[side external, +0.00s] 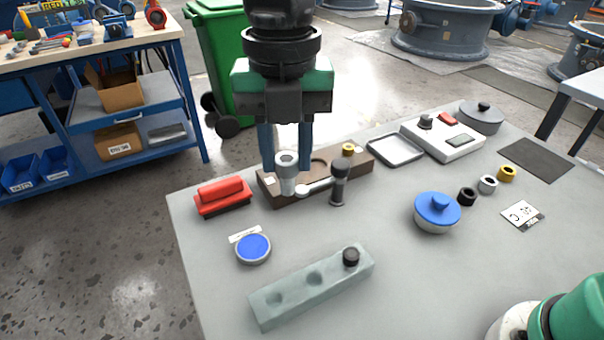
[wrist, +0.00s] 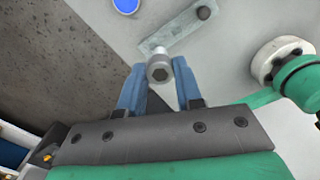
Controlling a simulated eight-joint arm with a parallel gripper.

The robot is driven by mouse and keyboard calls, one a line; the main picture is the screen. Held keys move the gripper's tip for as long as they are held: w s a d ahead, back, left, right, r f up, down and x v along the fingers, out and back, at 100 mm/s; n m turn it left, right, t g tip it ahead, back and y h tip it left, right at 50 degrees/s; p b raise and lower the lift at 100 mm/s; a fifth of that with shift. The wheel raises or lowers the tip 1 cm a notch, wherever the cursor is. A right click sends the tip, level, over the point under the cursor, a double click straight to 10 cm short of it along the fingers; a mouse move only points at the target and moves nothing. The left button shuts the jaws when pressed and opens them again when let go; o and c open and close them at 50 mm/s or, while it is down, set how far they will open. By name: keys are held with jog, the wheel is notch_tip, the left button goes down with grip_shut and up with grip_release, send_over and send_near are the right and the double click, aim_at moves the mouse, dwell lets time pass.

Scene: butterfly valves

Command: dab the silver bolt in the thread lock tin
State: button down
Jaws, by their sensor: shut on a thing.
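My gripper (side external: 285,150) is shut on the silver bolt (side external: 287,172), which hangs upright with its hex-socket head up. In the wrist view the bolt (wrist: 160,68) shows between the blue fingers (wrist: 159,90). The bolt is at the left end of the brown rack (side external: 322,174); I cannot tell whether its tip is still in a hole. A small round tin with a blue face (side external: 253,247) sits at the front left beside a white label, apart from the bolt; its writing is unreadable. The tin also shows at the top of the wrist view (wrist: 126,5).
A grey-green block (side external: 310,288) with holes holds a black bolt (side external: 351,256). A blue-lidded pot (side external: 437,212) stands right.

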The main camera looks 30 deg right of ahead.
jog(key=shift+w+a+f, duration=0.55)
jog(key=shift+w+f, duration=0.65)
jog(key=shift+f, duration=1.5)
jog(key=shift+w+a+f, duration=0.5)
jog(key=shift+w+f, duration=0.75)
jog(key=shift+f, duration=1.4)
jog(key=shift+w+a+f, duration=0.55)
jog(key=shift+w+f, duration=0.65)
jog(key=shift+f, duration=1.5)
jog(key=shift+f, duration=0.55)
notch_tip(320, 180, up, 7)
